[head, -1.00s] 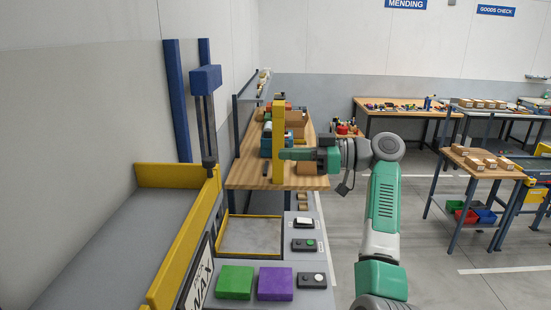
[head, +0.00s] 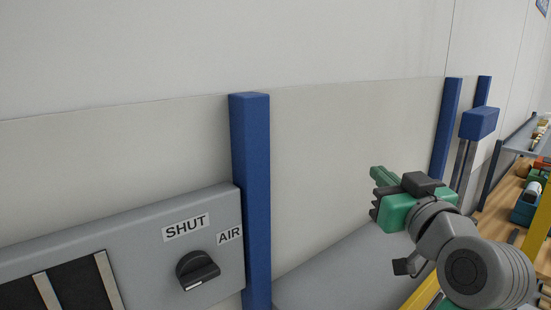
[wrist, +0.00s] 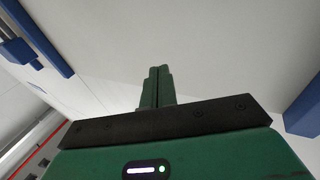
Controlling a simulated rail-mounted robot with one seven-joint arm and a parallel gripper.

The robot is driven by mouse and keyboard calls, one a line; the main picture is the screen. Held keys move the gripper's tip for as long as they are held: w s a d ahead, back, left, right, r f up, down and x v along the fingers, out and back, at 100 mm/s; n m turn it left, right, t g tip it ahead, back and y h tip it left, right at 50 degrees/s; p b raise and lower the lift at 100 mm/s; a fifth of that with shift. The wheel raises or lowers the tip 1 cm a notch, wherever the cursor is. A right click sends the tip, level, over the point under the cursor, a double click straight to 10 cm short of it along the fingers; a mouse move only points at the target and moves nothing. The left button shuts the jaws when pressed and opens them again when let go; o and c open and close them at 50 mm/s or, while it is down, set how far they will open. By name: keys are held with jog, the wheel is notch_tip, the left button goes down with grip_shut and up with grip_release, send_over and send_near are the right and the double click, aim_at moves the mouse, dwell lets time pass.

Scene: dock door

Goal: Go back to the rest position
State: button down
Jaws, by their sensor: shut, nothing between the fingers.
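My gripper (head: 378,176) is green and black and shows right of the middle in the head view, in front of the pale wall. Its fingers point toward the upper left and are together with nothing between them. In the wrist view the two green fingers (wrist: 157,84) stand side by side, touching, against the blank wall. Nothing touches the gripper.
A grey panel (head: 120,230) with a black knob (head: 198,270) and SHUT and AIR labels stands at lower left beside a blue post (head: 250,190). A grey bed (head: 340,270) lies below my gripper. Another blue post (head: 447,130) and a wooden bench (head: 497,205) are at right.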

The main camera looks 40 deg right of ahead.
jog(key=w+a+r+n+t+y+b, duration=0.1)
jog(key=w+a+t, duration=0.1)
jog(key=a, duration=1)
jog(key=w+a+r+t+b, duration=0.1)
jog(key=w+a+r+t, duration=0.1)
jog(key=a, duration=1)
jog(key=s+a+f+n+t+y+b, duration=0.15)
jog(key=a+y, duration=0.25)
jog(key=a, duration=0.6)
jog(key=s+a+f+n+t+y+b, duration=0.1)
jog(key=s+a+n+t+y, duration=0.15)
jog(key=a, duration=0.65)
jog(key=a+r+y+p, duration=0.2)
jog(key=a+r+p, duration=0.1)
jog(key=r+p, duration=1.5)
jog(key=shift+s+r+n+t, duration=0.25)
jog(key=shift+r+n+t, duration=0.05)
jog(key=shift+r, duration=0.1)
